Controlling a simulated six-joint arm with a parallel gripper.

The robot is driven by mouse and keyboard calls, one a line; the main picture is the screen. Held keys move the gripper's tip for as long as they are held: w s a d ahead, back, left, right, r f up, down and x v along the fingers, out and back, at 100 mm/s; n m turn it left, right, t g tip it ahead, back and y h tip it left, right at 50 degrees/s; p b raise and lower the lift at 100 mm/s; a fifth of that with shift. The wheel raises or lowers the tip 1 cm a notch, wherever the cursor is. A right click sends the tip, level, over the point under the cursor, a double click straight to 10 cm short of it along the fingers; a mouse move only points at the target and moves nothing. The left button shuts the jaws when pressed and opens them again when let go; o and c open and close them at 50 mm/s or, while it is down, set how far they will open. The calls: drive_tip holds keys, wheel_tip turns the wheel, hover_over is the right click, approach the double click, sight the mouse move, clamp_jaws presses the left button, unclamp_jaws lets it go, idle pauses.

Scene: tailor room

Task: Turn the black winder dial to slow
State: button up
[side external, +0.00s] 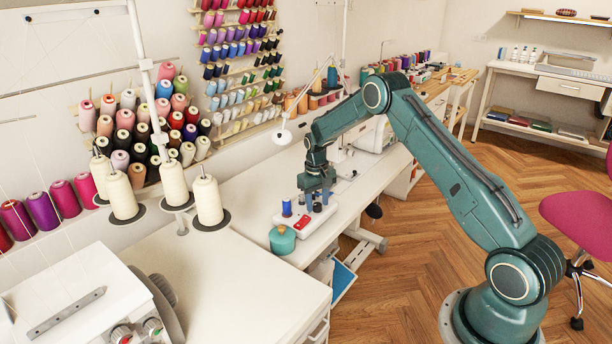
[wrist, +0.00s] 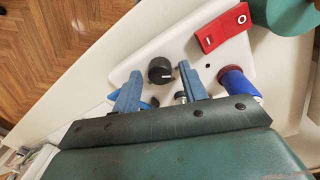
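The black winder dial (wrist: 160,70) is a round knob with a white pointer mark, on the white winder base (wrist: 150,45). In the wrist view it appears between the tips of my gripper's two blue fingers (wrist: 160,73). My gripper is open, with one finger on each side of the dial; I cannot tell whether they touch it. No "slow" label is readable. In the side external view my gripper (side external: 317,203) points down over the winder's far end, and the dial is hard to make out there. A metal post (wrist: 181,97) shows near the right finger.
On the winder are a red switch plate (wrist: 222,28) and a blue thread spool (wrist: 239,82), close to the right finger.

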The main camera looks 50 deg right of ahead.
sight(315, 204)
drive_tip(key=shift+m, duration=0.5)
drive_tip(key=m, duration=0.4)
drive_tip(key=shift+m, duration=0.4)
drive_tip(key=m, duration=0.5)
drive_tip(key=shift+m, duration=0.4)
wheel_tip(315, 204, up, 14)
drive_tip(key=shift+s+a+r+n+t, duration=0.3)
drive_tip(key=shift+s+a+r+n, duration=0.65)
drive_tip(key=shift+s+a+r, duration=1.1)
drive_tip(key=shift+s+a+r+n+t, duration=0.3)
drive_tip(key=shift+s+a+r+n, duration=0.9)
drive_tip(key=shift+r, duration=1.8)
drive_tip(key=shift+s+a+r+n+t, duration=0.3)
drive_tip(key=shift+s+a+r+n, duration=0.55)
drive_tip(key=shift+a+r, duration=1.5)
drive_tip(key=shift+d+r, duration=0.2)
